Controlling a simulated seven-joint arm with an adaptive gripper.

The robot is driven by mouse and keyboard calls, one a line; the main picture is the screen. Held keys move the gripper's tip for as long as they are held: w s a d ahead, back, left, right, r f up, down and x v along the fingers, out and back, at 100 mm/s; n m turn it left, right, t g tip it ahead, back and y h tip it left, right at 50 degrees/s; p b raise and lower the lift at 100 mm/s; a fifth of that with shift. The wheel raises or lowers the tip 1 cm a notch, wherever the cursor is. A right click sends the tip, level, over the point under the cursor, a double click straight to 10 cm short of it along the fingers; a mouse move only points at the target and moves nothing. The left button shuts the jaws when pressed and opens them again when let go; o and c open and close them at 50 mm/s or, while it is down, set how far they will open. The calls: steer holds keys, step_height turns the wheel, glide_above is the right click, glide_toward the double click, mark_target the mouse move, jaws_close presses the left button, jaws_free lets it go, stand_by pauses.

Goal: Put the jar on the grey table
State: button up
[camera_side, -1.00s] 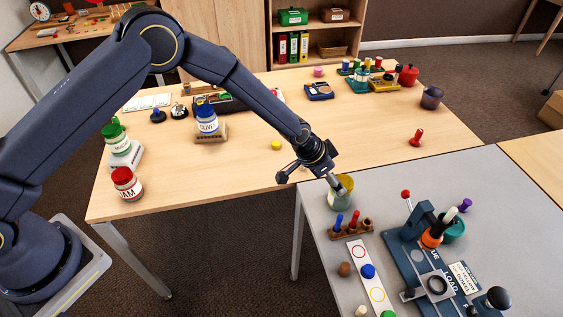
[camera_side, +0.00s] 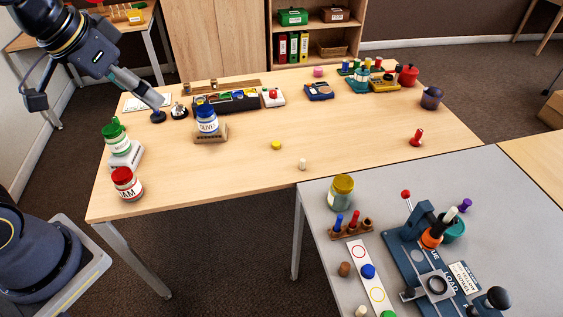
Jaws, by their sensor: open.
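A glass jar with a yellow lid (camera_side: 341,193) stands upright on the grey table (camera_side: 500,180), near its back left corner. My gripper (camera_side: 150,95) is open and well away from it, at the upper left above the far left part of the wooden table (camera_side: 250,180). Nothing shows between its fingers. Other jars stand on the wooden table: a red-lidded jam jar (camera_side: 127,184), a green-lidded jar (camera_side: 117,140) on a white stand, and a blue-lidded olives jar (camera_side: 207,119) on a wooden stand.
On the grey table, a peg rack (camera_side: 351,230), a white strip with coloured circles (camera_side: 359,253) and a blue fixture with a lever (camera_side: 410,255) stand near the jar. A cream peg (camera_side: 302,164) and a yellow disc (camera_side: 276,145) sit on the wooden table.

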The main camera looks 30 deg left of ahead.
steer(key=s+a+n, duration=0.1)
steer(key=s+a, duration=0.1)
steer(key=s, duration=0.5)
steer(key=shift+f, duration=0.4)
steer(key=shift+o, duration=0.3)
steer(key=shift+a, duration=0.1)
